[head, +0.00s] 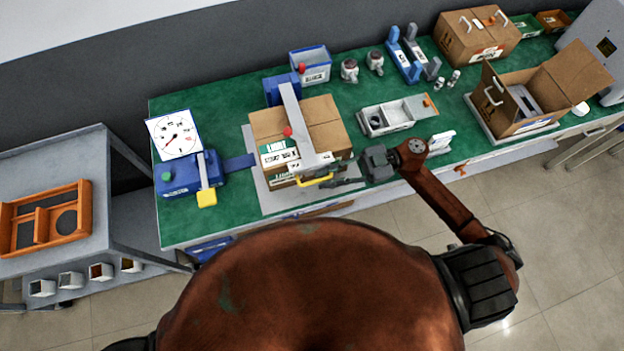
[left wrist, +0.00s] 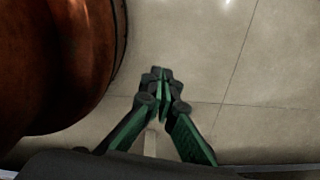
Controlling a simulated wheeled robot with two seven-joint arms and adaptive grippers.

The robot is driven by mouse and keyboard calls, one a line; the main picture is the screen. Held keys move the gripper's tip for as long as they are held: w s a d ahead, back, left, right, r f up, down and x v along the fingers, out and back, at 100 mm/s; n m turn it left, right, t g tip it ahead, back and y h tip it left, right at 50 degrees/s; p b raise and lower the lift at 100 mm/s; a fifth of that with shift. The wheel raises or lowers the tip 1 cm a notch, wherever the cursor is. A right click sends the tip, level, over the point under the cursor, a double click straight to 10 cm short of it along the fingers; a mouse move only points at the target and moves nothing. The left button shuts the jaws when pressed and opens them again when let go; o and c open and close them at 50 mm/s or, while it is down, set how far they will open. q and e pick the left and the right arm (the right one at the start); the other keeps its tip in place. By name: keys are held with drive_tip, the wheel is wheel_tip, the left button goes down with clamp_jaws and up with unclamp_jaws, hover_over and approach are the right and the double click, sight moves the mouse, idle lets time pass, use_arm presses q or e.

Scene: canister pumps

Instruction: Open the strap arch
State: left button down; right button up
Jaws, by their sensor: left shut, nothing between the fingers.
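The strap arch (head: 299,122) is a grey bar that runs from a blue unit (head: 281,88) at the back across the top of a cardboard box (head: 327,118). Its front end carries a yellow handle (head: 315,180) at the near side of the box. My right gripper (head: 342,183) is at the bench's front edge, just right of the yellow handle. Its dark fingers point left toward the handle; whether they touch it or are closed is too small to tell. My left gripper (left wrist: 160,90) is shut and empty above the floor in the left wrist view.
A grey side table with an orange tray (head: 83,212) stands at left.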

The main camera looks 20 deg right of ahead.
sight(312, 182)
drive_tip(key=shift+s+a, duration=0.1)
drive_tip(key=shift+a, duration=2.1)
clamp_jaws()
